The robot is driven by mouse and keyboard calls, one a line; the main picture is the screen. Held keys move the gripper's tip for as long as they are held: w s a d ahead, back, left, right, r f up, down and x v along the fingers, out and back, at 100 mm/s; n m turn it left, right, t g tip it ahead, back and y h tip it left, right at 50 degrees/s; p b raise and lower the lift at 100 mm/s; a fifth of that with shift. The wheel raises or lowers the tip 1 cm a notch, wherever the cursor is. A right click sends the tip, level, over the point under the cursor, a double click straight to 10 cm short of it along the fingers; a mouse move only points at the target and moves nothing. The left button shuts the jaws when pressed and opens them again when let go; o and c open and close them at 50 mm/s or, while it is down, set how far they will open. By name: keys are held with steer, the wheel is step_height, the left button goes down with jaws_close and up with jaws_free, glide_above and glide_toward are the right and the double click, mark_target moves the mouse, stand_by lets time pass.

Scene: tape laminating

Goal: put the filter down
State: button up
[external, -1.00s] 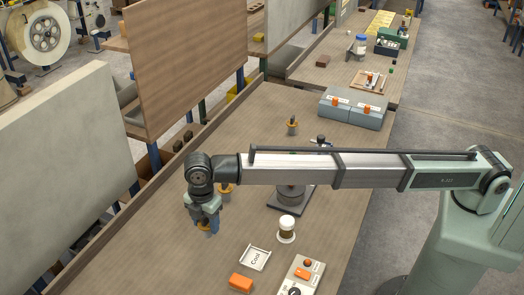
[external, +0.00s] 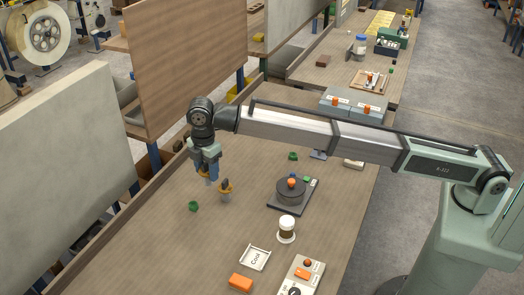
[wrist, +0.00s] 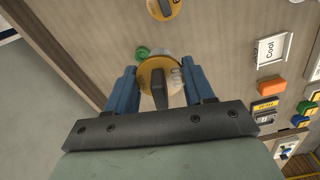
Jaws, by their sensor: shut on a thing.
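My gripper (external: 207,176) is shut on a filter, an amber disc with a dark upright handle. In the wrist view the filter (wrist: 149,68) shows between my blue fingers. It is held above the table, and the arm partly hides it in the external view. A small green ring-like piece (external: 193,206) lies on the table just in front of and left of it; it also shows in the wrist view (wrist: 142,52). A second, similar amber piece with a dark handle (external: 226,189) stands on the table just right of my gripper.
A dark round device with an orange knob (external: 291,191) stands to the right. A brown-and-white jar (external: 286,229), a white "Cool" tray (external: 255,258), an orange block (external: 240,282) and a control box (external: 301,275) are nearer. Another green piece (external: 292,156) lies farther back. The left-front table is clear.

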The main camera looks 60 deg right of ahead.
steer(key=d+m, duration=0.2)
steer(key=d, duration=1.6)
steer(key=shift+s+d+f+n, duration=0.25)
steer(key=shift+s+f+n, duration=0.35)
steer(key=shift+f, duration=1.15)
steer(key=shift+s+d+f+n, duration=0.25)
steer(key=shift+f+n, duration=0.6)
steer(key=shift+f, duration=0.85)
steer(key=shift+s+d+f+n, duration=0.2)
steer(key=shift+s+f+n, duration=0.45)
steer(key=shift+f, duration=1.1)
steer(key=shift+w+f, duration=0.1)
steer(key=shift+w, duration=0.05)
steer(key=o, duration=1)
steer(key=shift+o, duration=0.2)
step_height(320, 180, up, 12)
